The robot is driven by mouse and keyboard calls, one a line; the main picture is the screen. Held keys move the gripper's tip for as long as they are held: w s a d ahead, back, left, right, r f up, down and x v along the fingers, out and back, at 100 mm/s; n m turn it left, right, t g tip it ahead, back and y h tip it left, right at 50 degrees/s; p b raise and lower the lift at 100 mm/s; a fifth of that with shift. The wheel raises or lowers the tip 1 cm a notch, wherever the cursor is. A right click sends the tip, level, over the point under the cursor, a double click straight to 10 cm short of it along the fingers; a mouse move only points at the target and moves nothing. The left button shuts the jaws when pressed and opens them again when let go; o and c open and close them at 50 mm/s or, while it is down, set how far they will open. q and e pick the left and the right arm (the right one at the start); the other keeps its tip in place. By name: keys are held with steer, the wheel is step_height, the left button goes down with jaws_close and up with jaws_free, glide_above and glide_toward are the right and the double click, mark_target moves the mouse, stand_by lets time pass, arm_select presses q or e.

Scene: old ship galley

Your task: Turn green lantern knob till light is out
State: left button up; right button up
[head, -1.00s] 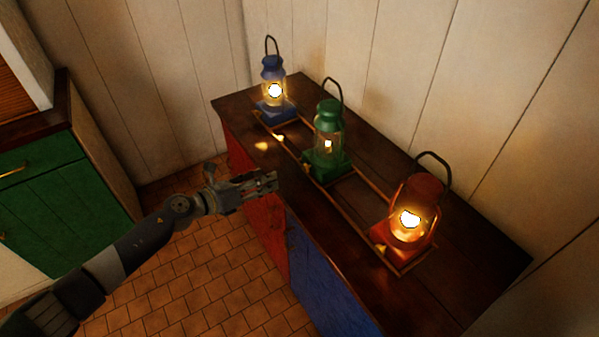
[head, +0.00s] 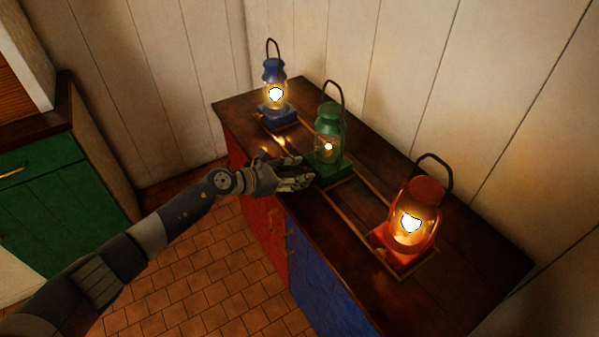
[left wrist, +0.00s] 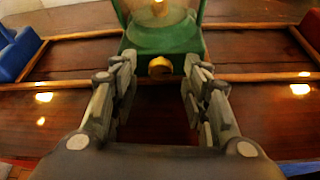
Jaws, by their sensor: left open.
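The green lantern (head: 329,125) stands in the middle of a row of three on the dark wooden counter, with a small light lit inside. Its brass knob (left wrist: 160,67) shows low on the front of its green base in the left wrist view. My left gripper (head: 306,171) is open at the lantern's base. In the left wrist view its fingers (left wrist: 159,75) are spread to either side of the knob, with a gap at each side. The knob is not visible in the head view. My right gripper is not in view.
A blue lantern (head: 278,113) at the far end and a red lantern (head: 418,192) at the near end glow more brightly. A low wooden rail frame (head: 358,228) runs around the lanterns. A green cabinet (head: 60,200) stands at the left.

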arm_select(q)
steer(key=shift+w+d+f, duration=0.1)
steer(key=shift+w+d, duration=0.15)
steer(key=shift+d, duration=0.1)
jaws_close()
steer(key=shift+w+a+f+n+g+h+b, duration=0.1)
steer(key=shift+f+n+g+h+b, duration=0.25)
steer(key=shift+n+b, duration=0.65)
steer(key=shift+r+n+g+b, duration=0.2)
steer(key=shift+n+g+b, duration=0.25)
steer(key=shift+b, duration=0.55)
steer(key=shift+r+h, duration=0.1)
steer(key=shift+h, duration=0.15)
jaws_free()
